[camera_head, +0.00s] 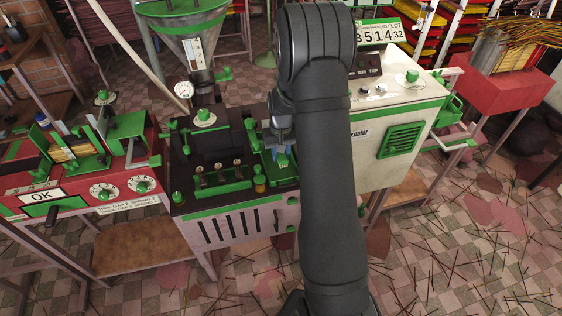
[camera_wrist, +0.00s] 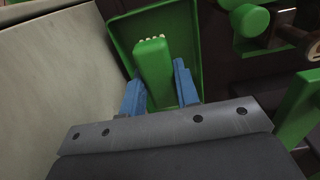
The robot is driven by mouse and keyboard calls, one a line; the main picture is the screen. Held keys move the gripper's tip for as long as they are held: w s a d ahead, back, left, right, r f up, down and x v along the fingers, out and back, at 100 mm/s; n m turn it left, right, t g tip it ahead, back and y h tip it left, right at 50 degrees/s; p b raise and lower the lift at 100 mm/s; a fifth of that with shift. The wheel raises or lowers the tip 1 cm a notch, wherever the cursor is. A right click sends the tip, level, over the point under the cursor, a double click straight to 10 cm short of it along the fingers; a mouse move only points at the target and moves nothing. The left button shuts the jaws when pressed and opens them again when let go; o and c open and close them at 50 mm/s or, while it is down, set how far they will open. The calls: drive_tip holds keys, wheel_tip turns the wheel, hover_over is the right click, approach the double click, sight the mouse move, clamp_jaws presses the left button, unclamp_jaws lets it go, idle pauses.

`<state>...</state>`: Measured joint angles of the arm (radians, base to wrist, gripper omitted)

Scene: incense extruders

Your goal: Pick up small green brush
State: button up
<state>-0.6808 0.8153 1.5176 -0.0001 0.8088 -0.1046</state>
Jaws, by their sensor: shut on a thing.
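The small green brush (camera_wrist: 153,72) is a green block with a row of pale bristles at its far end in the wrist view. It lies between the blue fingers of my gripper (camera_wrist: 159,88), which is shut on it. The brush is over or inside a green tray (camera_wrist: 191,30); I cannot tell if it touches the tray floor. In the head view my gripper (camera_head: 281,155) is low at the right part of the dark machine top, and the brush (camera_head: 283,161) shows as a small green spot there.
A cream wall (camera_wrist: 50,80) stands close left of the tray in the wrist view. Green knobs (camera_wrist: 250,20) stand to the right. In the head view, a white machine (camera_head: 400,105) is right of my arm and a red machine (camera_head: 85,190) is at left.

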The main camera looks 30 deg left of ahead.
wheel_tip(320, 180, up, 22)
idle(0.4)
